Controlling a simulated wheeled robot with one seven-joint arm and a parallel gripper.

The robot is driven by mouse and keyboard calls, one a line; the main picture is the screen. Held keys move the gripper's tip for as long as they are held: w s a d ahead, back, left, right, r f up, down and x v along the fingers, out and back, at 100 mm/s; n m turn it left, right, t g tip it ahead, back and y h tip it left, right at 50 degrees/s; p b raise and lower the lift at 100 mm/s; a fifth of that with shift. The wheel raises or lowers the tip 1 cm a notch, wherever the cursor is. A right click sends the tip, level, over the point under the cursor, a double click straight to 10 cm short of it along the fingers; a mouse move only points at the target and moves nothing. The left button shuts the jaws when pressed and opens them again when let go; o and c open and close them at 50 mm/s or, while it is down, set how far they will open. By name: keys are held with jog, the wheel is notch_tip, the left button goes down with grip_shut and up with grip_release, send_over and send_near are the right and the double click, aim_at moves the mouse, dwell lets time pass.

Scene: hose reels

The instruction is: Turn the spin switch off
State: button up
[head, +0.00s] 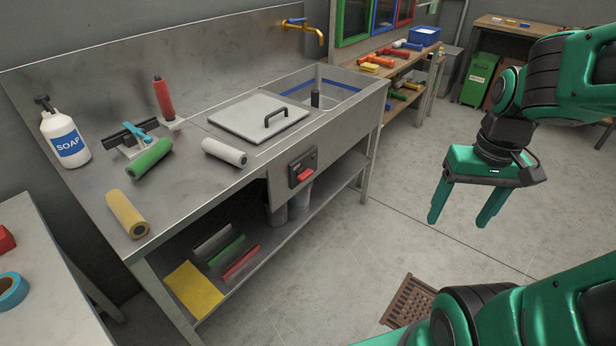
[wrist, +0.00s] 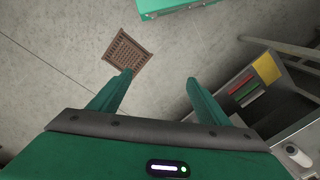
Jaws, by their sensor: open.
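The spin switch (head: 302,168) is a dark box with a red lever or paddle, mounted on the front of the steel sink bench below the worktop edge. I cannot tell its exact setting from here. My gripper (head: 457,222) hangs in the air to the right of the bench, fingers pointing down, well apart from the switch. It is open and empty. In the wrist view my gripper (wrist: 158,76) has its two fingers spread over bare floor, and the switch cannot be made out there.
The steel bench (head: 190,195) carries a lidded basin (head: 245,125), rollers, and a soap bottle (head: 65,135). A brown floor drain (head: 409,300) lies in front. The floor between bench and gripper is clear.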

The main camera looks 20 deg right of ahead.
jog(key=w+a+f+n+t, duration=0.1)
jog(key=w+f+n, duration=0.3)
jog(key=w, duration=0.5)
jog(key=n+t+y, duration=0.7)
jog(key=t+y, duration=0.1)
jog(key=t, duration=0.2)
send_near(306, 174)
jog(key=shift+g, duration=0.3)
jog(key=x, duration=0.8)
jog(key=shift+w, duration=0.35)
jog(key=shift+r, duration=0.1)
jog(key=c, duration=1.1)
